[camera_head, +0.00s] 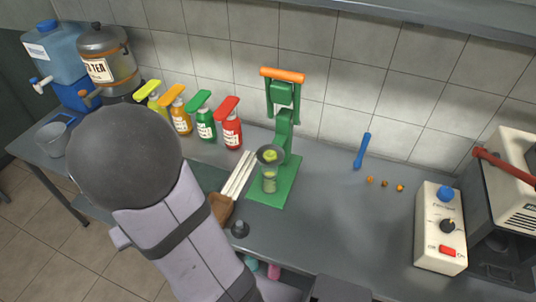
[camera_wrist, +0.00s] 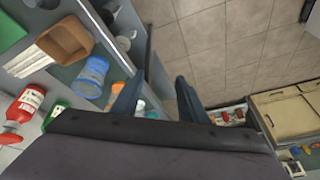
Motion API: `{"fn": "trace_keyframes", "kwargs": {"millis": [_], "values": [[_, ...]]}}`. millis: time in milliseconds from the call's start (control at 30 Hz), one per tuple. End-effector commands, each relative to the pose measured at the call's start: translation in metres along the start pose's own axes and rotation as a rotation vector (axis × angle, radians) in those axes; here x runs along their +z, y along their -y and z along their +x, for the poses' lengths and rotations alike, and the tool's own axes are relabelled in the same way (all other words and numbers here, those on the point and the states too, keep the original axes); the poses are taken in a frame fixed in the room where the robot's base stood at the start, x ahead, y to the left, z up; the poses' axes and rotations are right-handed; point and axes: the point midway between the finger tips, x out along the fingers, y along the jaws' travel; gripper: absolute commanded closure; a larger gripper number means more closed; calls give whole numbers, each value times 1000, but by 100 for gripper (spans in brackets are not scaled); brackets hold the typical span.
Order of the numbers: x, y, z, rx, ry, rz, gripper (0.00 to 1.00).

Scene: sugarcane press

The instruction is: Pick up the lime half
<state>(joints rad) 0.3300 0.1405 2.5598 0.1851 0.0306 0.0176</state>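A green press (camera_head: 283,120) with an orange handle stands on the counter. A small yellow-green round thing, which looks like the lime half (camera_head: 270,156), sits in the press's dark cup, above a clear glass (camera_head: 269,182). The wrist view does not show this lime piece. My gripper (camera_wrist: 158,82) is open and empty in the wrist view, its two dark fingers apart over the counter's edge and the floor. In the head view my arm fills the lower left, and the fingers cannot be made out.
A brown box (camera_head: 221,208) and pale sticks (camera_head: 237,176) lie left of the press. Bottles, including a red one (camera_head: 231,130), line the wall. A blue tool (camera_head: 362,150) and small orange bits (camera_head: 385,184) lie right. A control box (camera_head: 440,228) stands far right. The counter between is mostly clear.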

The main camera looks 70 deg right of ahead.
Motion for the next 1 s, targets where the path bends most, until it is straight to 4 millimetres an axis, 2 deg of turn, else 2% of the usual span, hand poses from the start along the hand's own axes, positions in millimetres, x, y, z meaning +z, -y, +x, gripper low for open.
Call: {"fn": "trace_keyframes", "kwargs": {"millis": [33,133,267,300,400,500,600,700,800,1000], "values": [[-12,-23,10,32,-55,81,60],[-37,-69,22,104,-185,220,60],[-56,-141,26,232,-351,383,60],[-58,-165,24,278,-401,427,60],[-57,-224,14,407,-521,524,60],[-46,-276,-3,540,-624,594,60],[-32,-317,-22,661,-705,638,60],[-18,-344,-39,757,-764,661,60],[-8,-360,-51,822,-801,670,60],[-2,-370,-60,866,-828,673,60]]}}
